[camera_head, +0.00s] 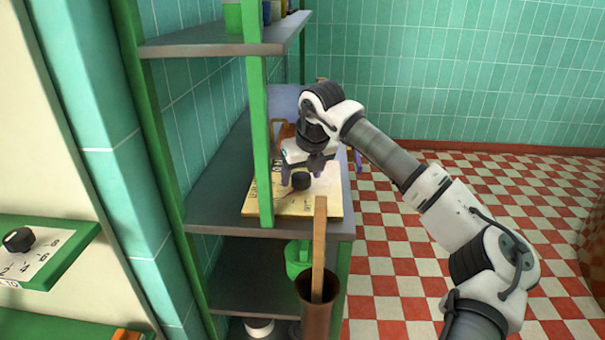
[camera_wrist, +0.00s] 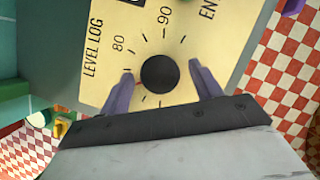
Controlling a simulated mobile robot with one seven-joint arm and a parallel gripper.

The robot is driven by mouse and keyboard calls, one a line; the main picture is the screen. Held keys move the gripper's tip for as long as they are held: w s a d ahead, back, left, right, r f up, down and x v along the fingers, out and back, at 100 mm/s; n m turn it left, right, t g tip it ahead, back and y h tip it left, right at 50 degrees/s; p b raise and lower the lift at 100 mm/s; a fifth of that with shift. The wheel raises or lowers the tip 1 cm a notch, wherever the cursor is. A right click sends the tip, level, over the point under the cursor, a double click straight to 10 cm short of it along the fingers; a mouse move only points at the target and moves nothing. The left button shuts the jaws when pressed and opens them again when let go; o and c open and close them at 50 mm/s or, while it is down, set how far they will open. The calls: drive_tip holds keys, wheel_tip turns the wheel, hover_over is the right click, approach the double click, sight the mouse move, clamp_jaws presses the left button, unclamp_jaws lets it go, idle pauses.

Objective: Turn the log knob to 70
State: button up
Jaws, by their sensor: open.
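The log knob (camera_wrist: 159,74) is a round black knob on a cream panel (camera_wrist: 95,88) printed "LEVEL LOG", with 80 and 90 marked around a ring of ticks. In the wrist view it lies between the two purple fingers of my gripper (camera_wrist: 165,82), which are apart, with panel showing between each finger and the knob. In the head view my gripper (camera_head: 301,183) is over the panel (camera_head: 320,207) on the shelf, with the dark knob (camera_head: 301,181) at its fingers.
The panel lies on a grey shelf (camera_head: 222,195) with a green upright post (camera_head: 259,130) close to my gripper. A brown container with a wooden stick (camera_head: 319,250) stands in front. Another dial (camera_head: 20,240) is at far left.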

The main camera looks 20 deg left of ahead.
drive_tip(key=v, duration=1.3)
drive_tip(key=shift+r+b, duration=0.25)
drive_tip(key=shift+b, duration=0.05)
drive_tip(key=shift+s+d, duration=0.1)
drive_tip(key=shift+s, duration=0.05)
